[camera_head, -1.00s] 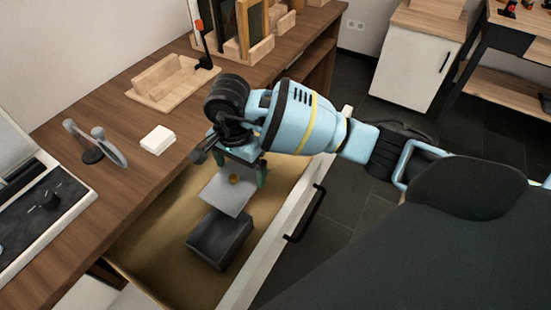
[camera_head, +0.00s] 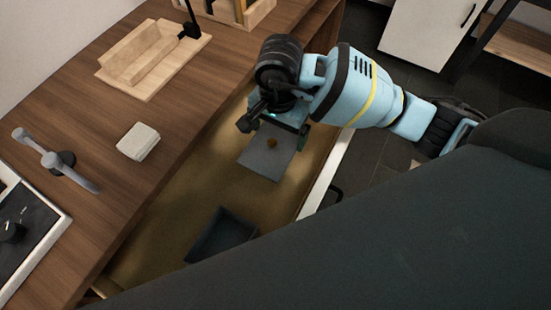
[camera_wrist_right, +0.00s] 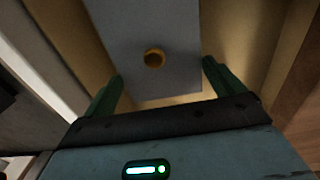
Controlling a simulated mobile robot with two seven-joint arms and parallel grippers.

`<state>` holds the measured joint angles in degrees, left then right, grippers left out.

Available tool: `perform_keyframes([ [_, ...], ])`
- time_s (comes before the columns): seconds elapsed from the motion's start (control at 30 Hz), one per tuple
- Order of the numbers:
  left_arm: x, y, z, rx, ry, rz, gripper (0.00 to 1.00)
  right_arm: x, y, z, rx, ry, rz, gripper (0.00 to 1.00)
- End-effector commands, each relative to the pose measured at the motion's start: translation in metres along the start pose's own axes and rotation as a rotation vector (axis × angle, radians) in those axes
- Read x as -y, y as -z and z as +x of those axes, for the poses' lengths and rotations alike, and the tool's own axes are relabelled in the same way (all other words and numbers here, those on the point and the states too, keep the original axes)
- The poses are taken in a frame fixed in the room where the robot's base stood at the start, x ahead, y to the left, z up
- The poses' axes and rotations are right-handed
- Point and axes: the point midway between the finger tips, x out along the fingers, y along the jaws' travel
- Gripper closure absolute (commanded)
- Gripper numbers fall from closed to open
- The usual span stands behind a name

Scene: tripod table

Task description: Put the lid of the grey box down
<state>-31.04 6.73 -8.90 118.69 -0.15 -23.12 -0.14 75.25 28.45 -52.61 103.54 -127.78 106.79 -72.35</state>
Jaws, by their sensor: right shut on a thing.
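The grey lid (camera_head: 262,160) is a flat plate with a small brass-coloured knob. My right gripper (camera_head: 278,138) is shut on it, and it hangs above the drawer floor. In the right wrist view the lid (camera_wrist_right: 150,30) lies between the two green fingers (camera_wrist_right: 160,78). The grey box (camera_head: 218,237) stands open in the drawer, nearer the camera than the lid and apart from it. A dark shape hides part of the box. How high the lid is above the floor is hard to tell. My left gripper is not in view.
The open drawer (camera_head: 170,232) has bare floor around the box and below the lid. Its white front (camera_head: 325,178) is on the right. The wooden table top (camera_head: 95,135) on the left carries a white block (camera_head: 138,141), a grey stand and a wooden holder (camera_head: 150,60).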

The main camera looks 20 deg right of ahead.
Motion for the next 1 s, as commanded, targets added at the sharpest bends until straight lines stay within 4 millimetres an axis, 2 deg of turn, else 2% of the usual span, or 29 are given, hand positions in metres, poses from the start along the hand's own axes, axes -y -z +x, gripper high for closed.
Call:
perform_keyframes([
  [0.17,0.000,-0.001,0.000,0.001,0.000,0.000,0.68,0.000,-0.001,0.008,0.003,-0.002,0.001,0.28],
  [0.4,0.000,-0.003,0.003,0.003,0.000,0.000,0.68,-0.001,-0.001,0.049,0.003,-0.003,0.002,0.28],
  [0.5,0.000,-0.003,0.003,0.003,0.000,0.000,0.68,0.000,-0.001,0.059,0.002,-0.002,0.001,0.28],
  [0.77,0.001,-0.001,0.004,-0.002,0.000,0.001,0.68,0.000,0.000,0.065,0.001,0.000,0.001,0.28],
  [1.0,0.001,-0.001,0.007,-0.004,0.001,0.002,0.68,0.000,-0.001,0.094,0.003,-0.002,0.003,0.28],
])
